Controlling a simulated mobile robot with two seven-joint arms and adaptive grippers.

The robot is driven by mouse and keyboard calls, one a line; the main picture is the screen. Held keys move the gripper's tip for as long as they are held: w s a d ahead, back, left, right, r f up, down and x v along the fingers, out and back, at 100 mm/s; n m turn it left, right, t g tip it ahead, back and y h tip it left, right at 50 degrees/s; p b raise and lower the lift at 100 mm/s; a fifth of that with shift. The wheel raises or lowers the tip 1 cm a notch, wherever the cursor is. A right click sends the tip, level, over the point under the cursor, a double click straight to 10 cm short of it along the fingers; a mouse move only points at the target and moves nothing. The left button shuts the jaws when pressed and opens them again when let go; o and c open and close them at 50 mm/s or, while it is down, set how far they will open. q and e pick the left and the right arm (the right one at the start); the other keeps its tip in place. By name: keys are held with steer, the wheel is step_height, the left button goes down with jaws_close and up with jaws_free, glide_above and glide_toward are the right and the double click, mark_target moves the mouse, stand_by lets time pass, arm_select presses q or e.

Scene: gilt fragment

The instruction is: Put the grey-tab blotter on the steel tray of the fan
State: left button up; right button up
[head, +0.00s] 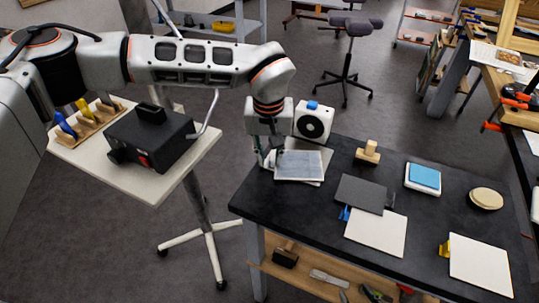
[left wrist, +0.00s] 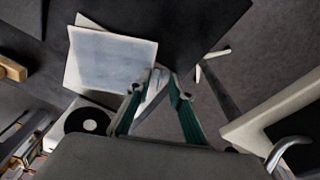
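A bluish-grey square plate (head: 299,165), which looks like the steel tray, lies in front of the white fan (head: 313,122). It overlaps a white sheet (head: 327,155), likely the grey-tab blotter, whose edges show around it. In the left wrist view the plate (left wrist: 112,63) and sheet edge (left wrist: 72,72) lie just beyond the fingers. My left gripper (head: 267,160) is low at the plate's left edge. Its teal fingers (left wrist: 157,82) are apart, with a pale corner between them. I see no clear grey tab. My right gripper is not in view.
On the black table (head: 265,205) are a dark grey sheet (head: 362,193), a blue-tab blotter (head: 376,233), a yellow-tab blotter (head: 480,265), a wooden stamp (head: 368,152), a blue-topped block (head: 423,178) and a round wooden disc (head: 486,198). A side stand (head: 150,185) holds a black box (head: 150,138).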

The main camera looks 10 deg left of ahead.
arm_select(q)
steer(key=shift+r, duration=0.1)
step_height(320, 180, up, 12)
steer(key=s, duration=0.1)
steer(key=shift+s+p, duration=0.25)
steer(key=shift+p, duration=0.05)
steer(key=shift+s, duration=0.1)
stand_by(0.4)
